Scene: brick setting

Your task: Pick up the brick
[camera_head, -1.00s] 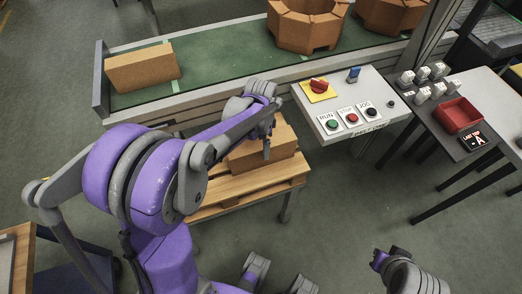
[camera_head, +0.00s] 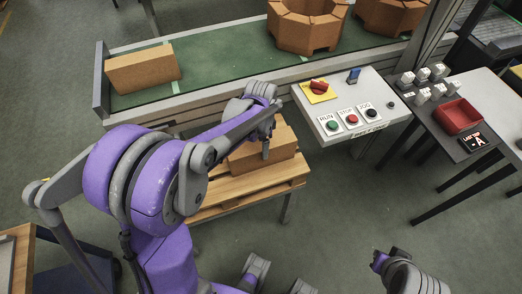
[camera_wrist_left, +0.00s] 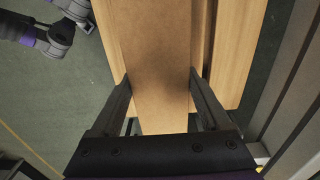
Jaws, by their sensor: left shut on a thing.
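A tan brick (camera_head: 281,146) lies on a small slatted wooden pallet table (camera_head: 247,188) in front of the conveyor. My left gripper (camera_head: 254,148) reaches down over it, and one finger shows against its near side. In the left wrist view the brick (camera_wrist_left: 155,45) runs between the two fingers of the left gripper (camera_wrist_left: 160,88), one on each side. The left gripper is shut on the brick. I see no clear gap between the brick and the pallet boards.
A green conveyor (camera_head: 215,68) behind carries another tan brick (camera_head: 142,70) and octagonal brick rings (camera_head: 306,27). A control panel (camera_head: 350,108) stands close right of the pallet. A dark table with a red tray (camera_head: 461,117) is farther right.

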